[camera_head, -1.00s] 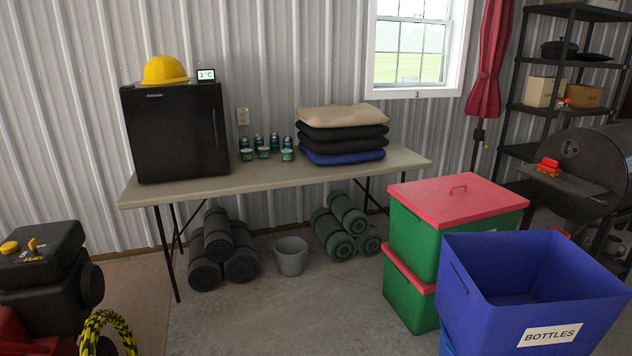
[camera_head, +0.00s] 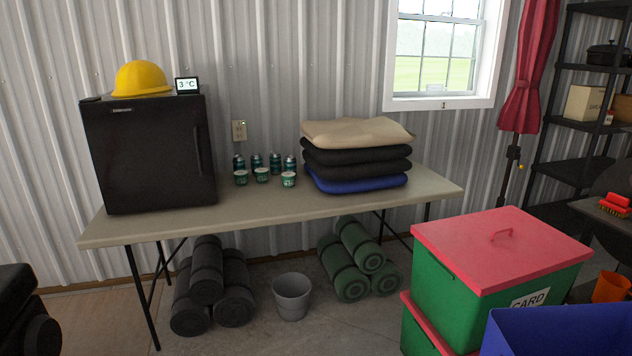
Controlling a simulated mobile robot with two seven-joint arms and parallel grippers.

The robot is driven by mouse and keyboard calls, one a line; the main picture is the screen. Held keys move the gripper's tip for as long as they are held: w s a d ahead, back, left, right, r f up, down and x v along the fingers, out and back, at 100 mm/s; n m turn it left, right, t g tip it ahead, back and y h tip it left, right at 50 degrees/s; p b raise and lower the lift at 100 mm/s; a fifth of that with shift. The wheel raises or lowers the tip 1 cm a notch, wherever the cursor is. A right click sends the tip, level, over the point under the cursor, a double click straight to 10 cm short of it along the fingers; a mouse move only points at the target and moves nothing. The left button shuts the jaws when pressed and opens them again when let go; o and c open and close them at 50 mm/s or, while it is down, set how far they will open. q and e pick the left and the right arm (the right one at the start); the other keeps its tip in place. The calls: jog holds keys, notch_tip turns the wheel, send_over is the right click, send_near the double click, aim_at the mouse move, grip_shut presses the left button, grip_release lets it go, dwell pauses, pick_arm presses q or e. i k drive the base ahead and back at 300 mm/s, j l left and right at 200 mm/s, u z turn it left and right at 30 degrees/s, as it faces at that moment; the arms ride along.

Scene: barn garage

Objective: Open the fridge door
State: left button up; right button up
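A small black fridge (camera_head: 150,153) stands on the left end of a folding table (camera_head: 240,211). Its door is shut and faces me, with a vertical handle (camera_head: 198,150) near the door's right edge. A yellow hard hat (camera_head: 141,78) and a small display reading 3 °C (camera_head: 187,86) sit on top of the fridge. Neither of my grippers shows in the view.
Several cans and cups (camera_head: 262,172) and a stack of folded blankets (camera_head: 357,155) are on the table. Rolled mats (camera_head: 207,285) and a grey bucket (camera_head: 291,296) are below. A green bin with a red lid (camera_head: 500,250) and a blue bin (camera_head: 560,335) fill the lower right. Black equipment (camera_head: 25,315) stands lower left.

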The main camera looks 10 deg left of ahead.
aim_at(152, 153)
jog(key=i, duration=1.15)
jog(key=i+u, duration=0.25)
jog(key=i, duration=0.3)
jog(key=i+l+u, duration=0.2)
jog(key=i, duration=0.3)
